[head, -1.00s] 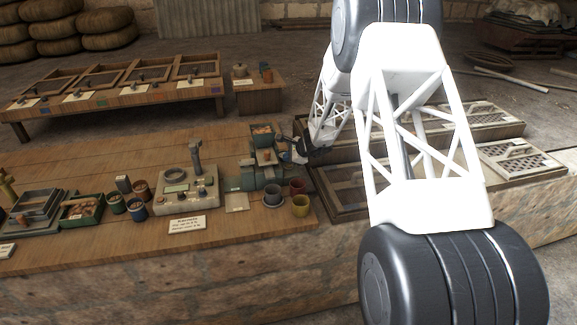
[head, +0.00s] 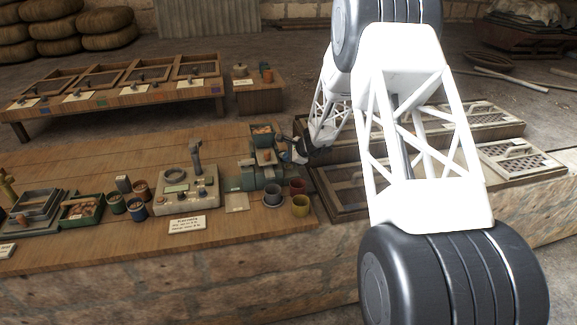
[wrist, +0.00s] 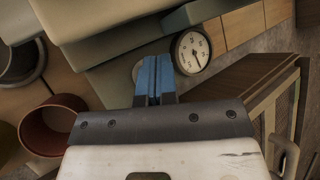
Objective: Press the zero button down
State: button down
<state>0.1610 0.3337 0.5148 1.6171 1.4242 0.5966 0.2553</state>
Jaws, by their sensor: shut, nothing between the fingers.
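The green weighing machine (head: 247,178) stands at the right end of the wooden bench, with a brown load in its top pan (head: 262,134). In the wrist view its round white dial (wrist: 191,51) shows just right of my fingertips. My gripper (wrist: 153,62) has its two blue fingers shut together and empty, pointing at the machine's side. A pale round part (wrist: 137,71), perhaps the zero button, shows at the left of the fingertips and is partly hidden by them. I cannot tell whether the fingers touch it. In the head view my gripper (head: 285,151) is close against the machine's right side.
A grey cup (head: 272,196), a red cup (head: 297,187) and a yellow cup (head: 300,206) stand in front of the machine. A control box (head: 187,190) with a post is left of it. Wooden frames (head: 340,187) lie close on the right.

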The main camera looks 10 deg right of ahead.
aim_at(288, 165)
jog(key=shift+f, duration=0.15)
dwell(0.5)
jog(key=shift+f, duration=0.25)
jog(key=shift+f, duration=0.45)
dwell(1.1)
jog(key=shift+r, duration=0.85)
jog(key=shift+r, duration=0.1)
jog(key=shift+r, duration=2.4)
